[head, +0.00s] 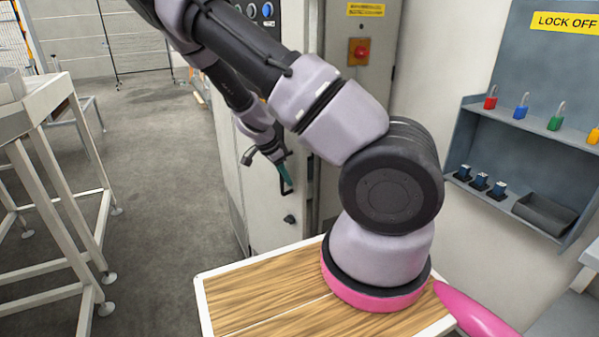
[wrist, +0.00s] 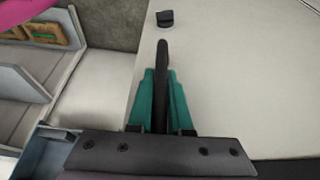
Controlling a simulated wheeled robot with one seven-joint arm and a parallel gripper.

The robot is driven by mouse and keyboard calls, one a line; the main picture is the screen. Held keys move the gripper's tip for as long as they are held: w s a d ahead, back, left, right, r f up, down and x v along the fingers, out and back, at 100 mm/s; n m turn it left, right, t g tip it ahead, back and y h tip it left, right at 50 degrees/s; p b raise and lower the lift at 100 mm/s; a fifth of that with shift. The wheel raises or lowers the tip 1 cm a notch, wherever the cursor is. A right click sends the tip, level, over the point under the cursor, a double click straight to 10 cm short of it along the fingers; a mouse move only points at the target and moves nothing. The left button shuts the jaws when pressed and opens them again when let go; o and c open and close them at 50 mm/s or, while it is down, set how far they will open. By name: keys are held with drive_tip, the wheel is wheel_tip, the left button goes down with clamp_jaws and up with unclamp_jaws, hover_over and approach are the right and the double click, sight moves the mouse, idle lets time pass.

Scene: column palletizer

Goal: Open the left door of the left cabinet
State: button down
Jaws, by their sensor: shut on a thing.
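The pale grey cabinet door (head: 262,205) stands left of centre in the head view, beyond my arm. It fills the right of the wrist view (wrist: 255,85). A black bar handle (head: 287,188) sits on the door, and my gripper (head: 283,170) is at it. In the wrist view the teal fingers of my gripper (wrist: 161,100) lie on either side of the dark handle (wrist: 162,60), shut on it. A small black knob (head: 290,219) is below the handle, also seen in the wrist view (wrist: 165,18). I cannot tell whether the door is ajar.
A grey cabinet part with a red switch (head: 360,50) stands to the right. A wall shelf (head: 530,135) with coloured padlocks is at far right. A white-framed table (head: 50,110) is at left. The grey floor (head: 160,190) between is clear.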

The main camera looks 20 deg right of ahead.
drive_tip(key=a+m, duration=0.1)
drive_tip(key=a, duration=0.7)
drive_tip(key=shift+s+a+g, duration=0.3)
drive_tip(key=shift+s, duration=0.15)
drive_tip(key=shift+f, duration=0.1)
drive_tip(key=c, duration=0.8)
unclamp_jaws()
drive_tip(key=shift+c, duration=0.2)
drive_tip(key=v, duration=1.1)
drive_tip(key=shift+s, duration=0.1)
